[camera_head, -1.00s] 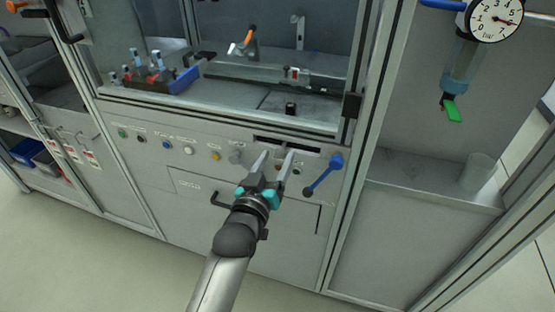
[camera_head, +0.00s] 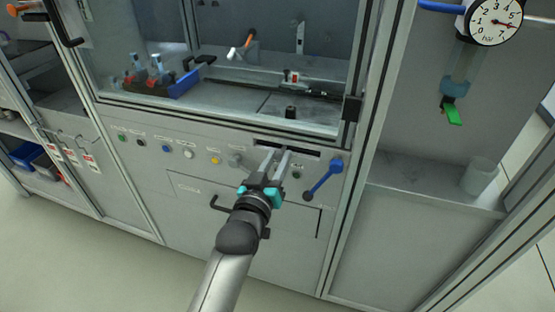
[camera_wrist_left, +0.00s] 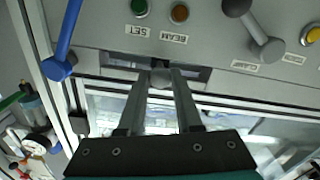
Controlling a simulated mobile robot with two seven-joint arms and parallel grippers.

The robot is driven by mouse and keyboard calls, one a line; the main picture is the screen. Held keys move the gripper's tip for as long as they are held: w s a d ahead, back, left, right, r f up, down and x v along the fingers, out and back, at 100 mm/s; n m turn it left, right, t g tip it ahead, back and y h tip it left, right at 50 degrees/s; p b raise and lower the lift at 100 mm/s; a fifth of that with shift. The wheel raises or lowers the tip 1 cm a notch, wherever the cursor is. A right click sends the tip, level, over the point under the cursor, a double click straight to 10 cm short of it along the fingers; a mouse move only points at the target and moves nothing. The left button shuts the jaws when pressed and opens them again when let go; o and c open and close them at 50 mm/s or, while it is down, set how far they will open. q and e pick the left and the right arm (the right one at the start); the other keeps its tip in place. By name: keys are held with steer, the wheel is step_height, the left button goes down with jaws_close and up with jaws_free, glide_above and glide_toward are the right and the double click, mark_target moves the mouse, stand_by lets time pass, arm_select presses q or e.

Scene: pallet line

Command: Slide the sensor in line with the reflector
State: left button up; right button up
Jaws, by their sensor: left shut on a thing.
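My left gripper (camera_head: 276,153) reaches the slot (camera_head: 308,150) in the cabinet's front panel. In the left wrist view its fingers (camera_wrist_left: 161,74) are shut on a small grey block (camera_wrist_left: 160,79) at the slot, which appears to be the sensor. The fingers hide much of the block. The slot (camera_wrist_left: 119,64) runs sideways on both sides of the block. I cannot make out the reflector for certain in either view. My right gripper is not in view.
A blue lever (camera_head: 323,178) stands just right of the slot. A green SET button (camera_wrist_left: 139,8) and a brown BEAM lamp (camera_wrist_left: 180,13) sit beside the slot. A grey knob (camera_head: 235,160) lies left of it. Glass and a frame rail lie above.

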arm_select(q)
jaws_close()
stand_by(0.7)
steer(key=shift+a, duration=0.2)
steer(key=a, duration=0.2)
steer(key=w+a+p, duration=0.1)
steer(key=a, duration=0.1)
steer(key=shift+w, duration=0.2)
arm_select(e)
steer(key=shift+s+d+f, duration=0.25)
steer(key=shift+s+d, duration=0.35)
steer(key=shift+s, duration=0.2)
arm_select(q)
steer(key=o, duration=0.9)
jaws_free()
steer(key=shift+c, duration=0.2)
